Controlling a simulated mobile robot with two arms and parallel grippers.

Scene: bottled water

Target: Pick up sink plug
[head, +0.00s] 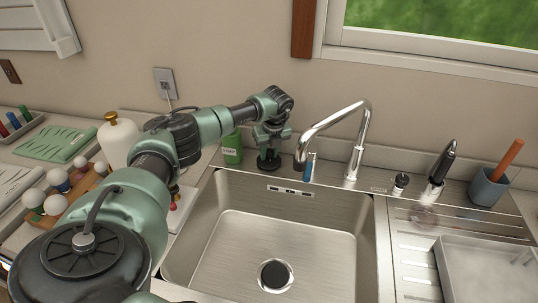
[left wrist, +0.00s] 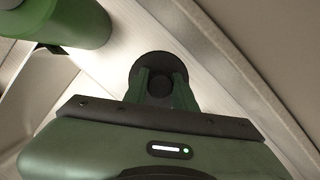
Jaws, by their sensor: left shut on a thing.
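The sink plug (head: 268,163) is a dark round disc at the back left ledge of the sink, below my left gripper (head: 270,143). In the left wrist view the plug (left wrist: 147,66) shows as a black disc with a raised middle. The green fingers of my left gripper (left wrist: 161,88) are shut on that raised middle. The plug appears to be at the ledge surface; I cannot tell if it touches. The steel sink (head: 220,235) has a dark drain (head: 275,276) in its floor. My right gripper is not in view.
A green soap bottle (head: 231,153) stands close left of the gripper, also in the left wrist view (left wrist: 75,22). A blue-tipped item (head: 309,167) and the curved faucet (head: 354,150) stand to the right. The basin is empty.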

